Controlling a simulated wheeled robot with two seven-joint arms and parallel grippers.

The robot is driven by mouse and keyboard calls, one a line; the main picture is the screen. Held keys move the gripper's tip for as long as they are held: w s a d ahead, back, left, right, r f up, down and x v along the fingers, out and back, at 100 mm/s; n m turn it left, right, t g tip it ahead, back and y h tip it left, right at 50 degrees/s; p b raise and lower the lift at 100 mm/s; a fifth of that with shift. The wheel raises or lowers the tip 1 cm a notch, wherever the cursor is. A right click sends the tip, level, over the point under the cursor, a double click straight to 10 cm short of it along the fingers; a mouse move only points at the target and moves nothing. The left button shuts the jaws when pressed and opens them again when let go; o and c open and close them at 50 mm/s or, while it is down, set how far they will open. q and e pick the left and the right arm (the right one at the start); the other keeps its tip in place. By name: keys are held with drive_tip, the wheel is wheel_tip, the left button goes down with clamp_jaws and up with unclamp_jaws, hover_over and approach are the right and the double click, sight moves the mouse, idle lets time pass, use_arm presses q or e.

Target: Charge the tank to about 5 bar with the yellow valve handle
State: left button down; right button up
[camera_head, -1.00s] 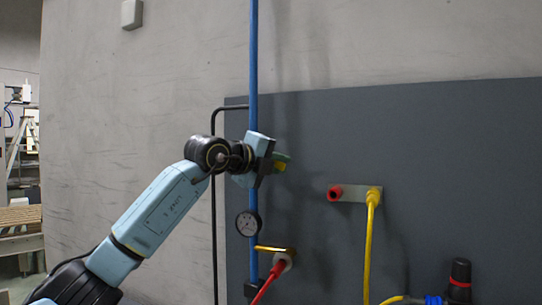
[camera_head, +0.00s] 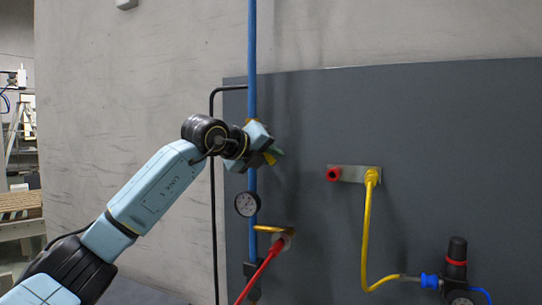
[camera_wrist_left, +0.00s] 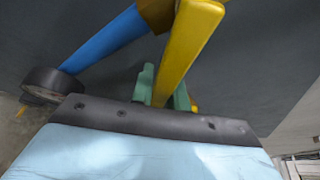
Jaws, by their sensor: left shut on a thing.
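The yellow valve handle (camera_wrist_left: 187,45) comes off a brass-coloured valve body (camera_wrist_left: 157,12) on the blue pipe (camera_wrist_left: 103,40). My left gripper (camera_wrist_left: 163,90) has green fingers, shut on the handle with one on each side. In the head view this gripper (camera_head: 274,156) is at the blue pipe (camera_head: 252,60), tilted, and mostly hides the handle. A round white-faced gauge (camera_head: 247,204) sits on the pipe below the gripper; its needle is too small to read. I cannot make out the tank. My right gripper is not in view.
A red hose (camera_head: 262,268) leaves a brass fitting (camera_head: 272,228) below the gauge. A bent black pipe (camera_head: 213,180) runs left of the blue pipe. A bracket (camera_head: 352,173), yellow hose (camera_head: 367,230) and regulator (camera_head: 457,265) are to the right on the dark panel (camera_head: 420,120).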

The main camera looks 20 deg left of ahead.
use_arm(q)
drive_tip(key=c, duration=1.4)
unclamp_jaws()
drive_tip(key=shift+o, duration=0.2)
drive_tip(key=b+v, duration=0.3)
drive_tip(key=v, duration=1)
drive_tip(key=shift+s+b, duration=0.25)
drive_tip(key=shift+b, duration=0.05)
drive_tip(key=shift+f, duration=0.1)
